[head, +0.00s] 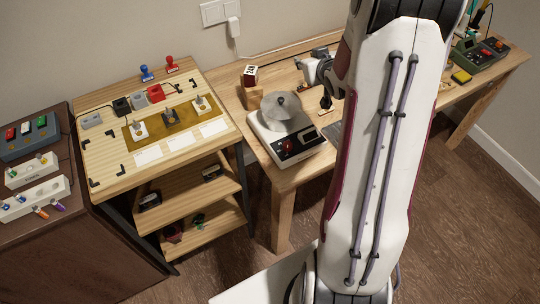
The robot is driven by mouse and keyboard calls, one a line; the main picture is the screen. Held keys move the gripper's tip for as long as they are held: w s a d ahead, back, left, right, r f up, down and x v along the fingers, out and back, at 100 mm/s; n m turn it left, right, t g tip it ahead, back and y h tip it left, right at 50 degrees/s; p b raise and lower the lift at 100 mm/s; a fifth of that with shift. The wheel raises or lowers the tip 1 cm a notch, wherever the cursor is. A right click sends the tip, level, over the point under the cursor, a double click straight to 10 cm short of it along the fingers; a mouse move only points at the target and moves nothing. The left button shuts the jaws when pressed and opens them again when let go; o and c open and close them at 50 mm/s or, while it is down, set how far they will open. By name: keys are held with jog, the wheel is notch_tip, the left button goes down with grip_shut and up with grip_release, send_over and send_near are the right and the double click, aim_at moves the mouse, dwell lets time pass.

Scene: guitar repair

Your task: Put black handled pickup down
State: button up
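My gripper (326,101) shows only in part beside my large white arm link, over the right-hand bench just right of the scale. It is small and dark here, and I cannot tell whether its fingers are open or shut. I cannot make out whether it holds a pickup. A small black piece (170,117) is on the yellow-brown mat (158,136) on the left wooden bench. Pale pieces with small tops are on the same mat, one left (140,131) and one right (202,104). I cannot tell for sure which piece is the black handled pickup.
A scale with a round metal pan (281,107) stands left of my gripper. White cards (181,141) lie along the mat's front edge. Black, grey and red boxes (139,100) stand behind it. A dark cabinet (70,225) is at the left. My arm hides much of the right bench.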

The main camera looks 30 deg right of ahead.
jog(key=s+a+r+g, duration=0.2)
jog(key=s+a+r, duration=0.35)
jog(key=a, duration=0.25)
jog(key=s+a+r+g, duration=0.1)
jog(key=s+a+r, duration=0.4)
jog(key=a+r, duration=0.15)
jog(key=s+a+g+y, duration=0.1)
jog(key=s+a, duration=0.7)
jog(key=s, duration=0.3)
jog(key=s+a+n+g+y, duration=0.1)
jog(key=s+a+g+y, duration=0.1)
jog(key=s+a, duration=0.6)
jog(key=s, duration=0.3)
jog(key=shift+r+n+y, duration=0.25)
jog(key=shift+n+y, duration=0.05)
jog(key=shift+a, duration=0.1)
